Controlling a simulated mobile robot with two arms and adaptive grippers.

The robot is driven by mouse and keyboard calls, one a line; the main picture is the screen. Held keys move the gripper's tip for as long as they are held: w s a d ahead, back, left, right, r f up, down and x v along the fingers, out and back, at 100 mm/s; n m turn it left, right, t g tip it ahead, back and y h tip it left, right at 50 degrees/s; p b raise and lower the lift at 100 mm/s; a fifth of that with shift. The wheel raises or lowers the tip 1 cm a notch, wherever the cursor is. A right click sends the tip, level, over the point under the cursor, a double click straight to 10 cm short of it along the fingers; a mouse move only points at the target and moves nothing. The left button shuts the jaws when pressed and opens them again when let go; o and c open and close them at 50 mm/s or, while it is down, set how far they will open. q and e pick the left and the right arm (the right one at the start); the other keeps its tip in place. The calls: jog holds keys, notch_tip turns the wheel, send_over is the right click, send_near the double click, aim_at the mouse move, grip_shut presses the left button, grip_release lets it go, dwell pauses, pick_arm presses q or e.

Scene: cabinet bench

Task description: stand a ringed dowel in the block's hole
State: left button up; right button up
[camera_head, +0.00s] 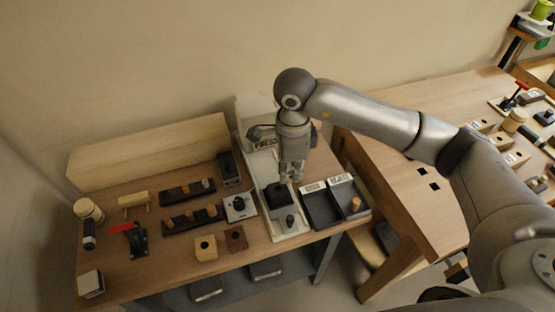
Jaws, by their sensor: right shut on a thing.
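My right gripper (291,181) points down over the white press base, just above a black square pad (279,195). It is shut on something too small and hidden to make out. A light wood block (206,248) with a dark hole in its top sits near the bench's front edge. A dark brown block (236,239) stands to its right. Two black racks, a rear one (178,194) and a front one (180,226), hold short wooden dowels; rings on them cannot be made out. My left gripper is not in view.
Two labelled dark trays (322,212) sit right of the press base (268,182). A red-handled clamp (133,236), a wooden stand (134,200) and a grey device (239,208) are on the bench. Another table (400,185) lies to the right, past a gap.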

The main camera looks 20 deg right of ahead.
jog(key=w+m+p, duration=0.1)
jog(key=w+m, duration=0.1)
jog(key=m, duration=0.6)
jog(key=m+b, duration=0.3)
jog(key=m, duration=0.7)
send_over(278, 192)
jog(key=shift+w+f, duration=0.1)
jog(key=shift+f, duration=4.55)
jog(key=shift+f+b, duration=1.05)
jog(key=shift+b, duration=0.05)
jog(key=o, duration=0.7)
jog(key=shift+o, duration=0.8)
